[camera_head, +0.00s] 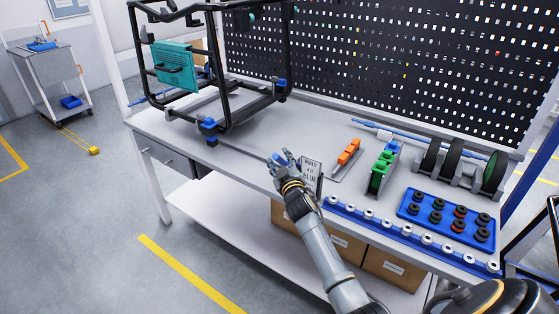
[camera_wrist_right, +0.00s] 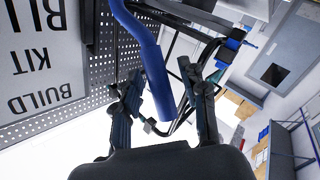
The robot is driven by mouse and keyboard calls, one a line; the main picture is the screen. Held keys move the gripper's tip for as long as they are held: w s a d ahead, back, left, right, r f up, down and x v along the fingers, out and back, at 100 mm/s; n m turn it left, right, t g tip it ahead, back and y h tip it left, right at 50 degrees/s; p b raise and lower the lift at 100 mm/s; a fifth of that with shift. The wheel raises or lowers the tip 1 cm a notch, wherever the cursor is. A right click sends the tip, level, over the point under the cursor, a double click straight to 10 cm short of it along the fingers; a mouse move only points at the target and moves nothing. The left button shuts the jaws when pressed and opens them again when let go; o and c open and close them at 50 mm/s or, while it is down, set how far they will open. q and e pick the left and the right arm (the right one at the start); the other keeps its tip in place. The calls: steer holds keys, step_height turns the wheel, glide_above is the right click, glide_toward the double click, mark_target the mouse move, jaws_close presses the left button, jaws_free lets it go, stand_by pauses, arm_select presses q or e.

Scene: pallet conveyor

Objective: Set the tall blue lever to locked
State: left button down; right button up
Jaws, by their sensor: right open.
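The tall blue lever (camera_wrist_right: 152,68) shows in the right wrist view as a thick, bent blue bar. It comes down from the top and its end lies between the fingers of my right gripper (camera_wrist_right: 163,85). The fingers stand apart on both sides of it, with gaps visible; whether either touches it I cannot tell. In the head view my right gripper (camera_head: 284,162) is at the front edge of the workbench, left of a small sign reading "BUILD KIT BLUE" (camera_head: 311,172). Blue bits show at its fingertips, but the lever is not clear there. My left gripper is not in view.
A black frame (camera_head: 226,100) with a teal panel (camera_head: 175,66) stands on the workbench (camera_head: 250,128) at the left. Orange parts (camera_head: 349,151), green parts (camera_head: 380,172), a blue tray (camera_head: 408,209) and a blue rail (camera_head: 385,226) lie to the right. Bare bench lies behind the gripper.

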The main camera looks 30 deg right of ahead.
steer(key=shift+c, duration=0.3)
jaws_close()
